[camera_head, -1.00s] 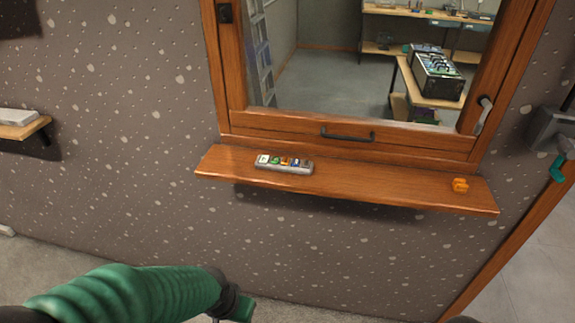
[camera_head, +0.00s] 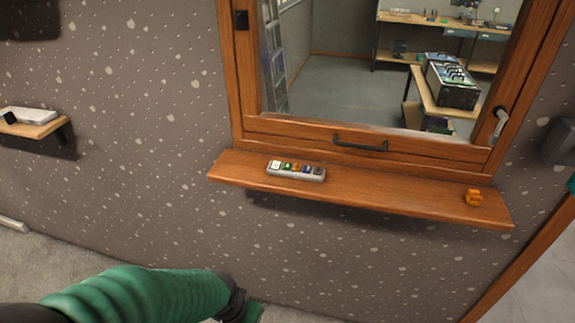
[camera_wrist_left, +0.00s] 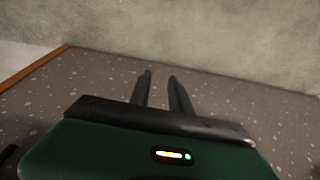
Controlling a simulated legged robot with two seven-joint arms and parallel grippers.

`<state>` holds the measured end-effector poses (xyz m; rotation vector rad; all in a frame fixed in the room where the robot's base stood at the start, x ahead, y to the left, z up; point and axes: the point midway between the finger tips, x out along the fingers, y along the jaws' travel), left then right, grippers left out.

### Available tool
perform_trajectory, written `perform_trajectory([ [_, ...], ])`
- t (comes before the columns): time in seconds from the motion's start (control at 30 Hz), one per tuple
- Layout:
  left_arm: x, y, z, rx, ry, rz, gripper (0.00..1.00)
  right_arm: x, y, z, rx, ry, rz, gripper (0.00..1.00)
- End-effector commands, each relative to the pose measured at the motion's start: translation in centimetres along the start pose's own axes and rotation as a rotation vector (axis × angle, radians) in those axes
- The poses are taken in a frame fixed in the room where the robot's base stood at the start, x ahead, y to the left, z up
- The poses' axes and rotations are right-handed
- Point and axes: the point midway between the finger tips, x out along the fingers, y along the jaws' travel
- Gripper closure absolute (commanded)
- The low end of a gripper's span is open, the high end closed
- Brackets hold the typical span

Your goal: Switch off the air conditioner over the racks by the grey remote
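A light grey bar with several coloured buttons (camera_head: 296,176), which looks like the grey remote, lies on the wooden sill (camera_head: 400,197) below the window, left of the sill's middle. No air conditioner shows in these frames. My left gripper (camera_wrist_left: 161,74) has its two dark fingers apart with nothing between them, in the left wrist view. In the head view my left arm enters at the bottom left, below the sill and away from the bar; its fingers are out of the picture. My right gripper is not in view.
The window frame (camera_head: 228,80) has a black handle (camera_head: 360,143). A wall shelf (camera_head: 40,129) at the left holds a pale box. A grey fixture (camera_head: 561,142) is at the right. Floor shows at the lower left.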

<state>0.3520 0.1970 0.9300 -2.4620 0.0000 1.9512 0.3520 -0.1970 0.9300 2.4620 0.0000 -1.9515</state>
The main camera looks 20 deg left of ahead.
Motion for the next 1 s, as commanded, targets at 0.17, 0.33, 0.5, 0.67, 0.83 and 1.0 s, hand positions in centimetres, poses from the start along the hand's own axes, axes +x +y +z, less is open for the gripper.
perform_trajectory([
  [0.17, 0.0, 0.0, 0.0, 0.0, 0.0, 0.0, 1.0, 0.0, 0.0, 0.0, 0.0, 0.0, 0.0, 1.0],
  [0.33, 0.0, 0.0, 0.0, 0.0, 0.0, 0.0, 1.0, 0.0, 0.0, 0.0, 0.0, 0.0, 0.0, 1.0],
  [0.5, 0.0, 0.0, 0.0, 0.0, 0.0, 0.0, 1.0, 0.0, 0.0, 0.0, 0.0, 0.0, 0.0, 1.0],
  [0.67, 0.0, 0.0, 0.0, 0.0, 0.0, 0.0, 1.0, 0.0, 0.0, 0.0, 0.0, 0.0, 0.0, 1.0],
  [0.83, 0.0, 0.0, 0.0, 0.0, 0.0, 0.0, 1.0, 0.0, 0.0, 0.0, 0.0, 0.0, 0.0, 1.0],
  [1.0, 0.0, 0.0, 0.0, 0.0, 0.0, 0.0, 1.0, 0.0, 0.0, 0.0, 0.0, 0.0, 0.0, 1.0],
])
